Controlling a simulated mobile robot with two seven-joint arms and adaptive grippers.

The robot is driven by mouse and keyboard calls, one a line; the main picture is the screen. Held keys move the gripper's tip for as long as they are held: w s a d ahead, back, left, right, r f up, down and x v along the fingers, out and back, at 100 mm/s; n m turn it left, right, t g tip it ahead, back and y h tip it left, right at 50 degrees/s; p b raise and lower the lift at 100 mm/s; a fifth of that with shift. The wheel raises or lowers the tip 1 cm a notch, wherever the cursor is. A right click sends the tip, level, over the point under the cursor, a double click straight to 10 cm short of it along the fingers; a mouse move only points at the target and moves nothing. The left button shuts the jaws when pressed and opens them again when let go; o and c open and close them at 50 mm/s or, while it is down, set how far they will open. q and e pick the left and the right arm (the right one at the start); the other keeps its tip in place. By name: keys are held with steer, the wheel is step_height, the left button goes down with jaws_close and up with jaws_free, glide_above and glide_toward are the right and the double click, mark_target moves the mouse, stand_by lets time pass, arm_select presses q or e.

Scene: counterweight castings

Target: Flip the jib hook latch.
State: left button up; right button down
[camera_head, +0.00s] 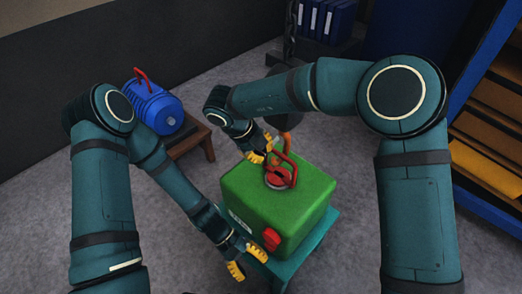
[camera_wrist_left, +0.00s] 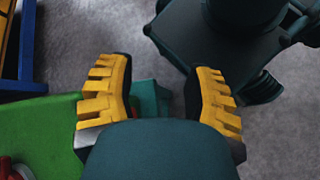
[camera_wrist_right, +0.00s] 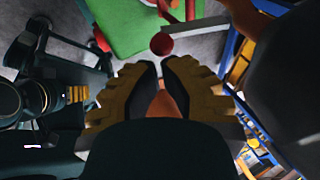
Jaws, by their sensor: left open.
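A green block-shaped casting (camera_head: 265,205) stands on a teal stand (camera_head: 318,232). A red lifting fitting (camera_head: 281,176) is on its top. The orange jib hook (camera_head: 287,143) is just above and behind that fitting, partly hidden by my right gripper (camera_head: 266,149). In the right wrist view, the fingers (camera_wrist_right: 160,70) are close together with an orange part (camera_wrist_right: 162,105) between them. I cannot make out the latch itself. My left gripper (camera_head: 247,262) is open and empty, low beside the casting's front; its spread fingers (camera_wrist_left: 165,90) show in the left wrist view.
A blue cylindrical casting (camera_head: 155,108) with a red handle lies on a brown low table (camera_head: 192,143) at the left. A dark chain (camera_head: 291,35) hangs at the back. A blue shelf with orange boxes (camera_head: 490,135) stands at the right. Grey floor lies open between them.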

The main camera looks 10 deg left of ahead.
arm_select(q)
steer(key=w+a+m+t+y, duration=0.4)
steer(key=w+t, duration=0.2)
steer(key=shift+w+r+m+t+y+p, duration=0.2)
steer(key=shift+r+m+t+y+p, duration=0.1)
steer(key=shift+p, duration=0.1)
arm_select(e)
steer(key=shift+s+f, duration=0.1)
steer(key=shift+f, duration=0.15)
arm_select(q)
steer(key=shift+s+r+p, duration=0.1)
steer(key=shift+r+p, duration=0.25)
steer(key=shift+p, duration=0.05)
arm_select(e)
steer(key=shift+a+f, duration=0.1)
steer(key=shift+f, duration=0.2)
arm_select(q)
steer(key=shift+s+r+p, duration=0.1)
steer(key=shift+r+p, duration=0.45)
arm_select(e)
step_height(320, 180, down, 7)
steer(key=w+t+h, duration=0.1)
steer(key=t+h, duration=0.2)
steer(key=t, duration=0.1)
steer(key=shift+d+r+m, duration=0.2)
steer(key=shift+d+m, duration=0.1)
steer(key=shift+d, duration=0.15)
